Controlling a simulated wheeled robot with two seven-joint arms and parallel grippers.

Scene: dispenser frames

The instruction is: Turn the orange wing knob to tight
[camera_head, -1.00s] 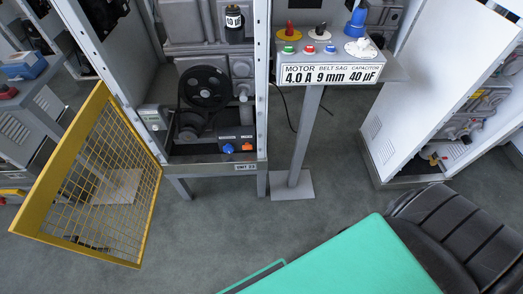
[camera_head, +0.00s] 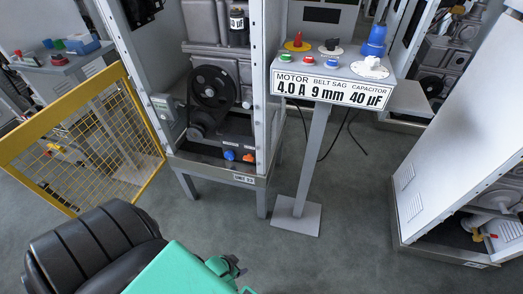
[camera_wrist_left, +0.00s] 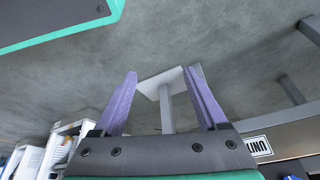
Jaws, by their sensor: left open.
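The orange wing knob (camera_head: 249,157) is small and sits low inside the open cabinet, just right of a blue knob (camera_head: 229,154). Its exact angle and label are too small to read. My left gripper (camera_wrist_left: 161,72) shows in the left wrist view with two purple fingers spread apart and nothing between them. In the head view only green and dark parts of my left arm show near the bottom, below and well apart from the cabinet. The orange knob does not show in the left wrist view. My right gripper is not in view.
A control post (camera_head: 309,170) with a sign and several knobs stands right of the cabinet, its flat base (camera_head: 296,216) on the floor. A yellow mesh gate (camera_head: 85,140) stands open at left. A white cabinet door (camera_head: 455,150) is at right. Grey floor (camera_head: 340,245) lies clear in front.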

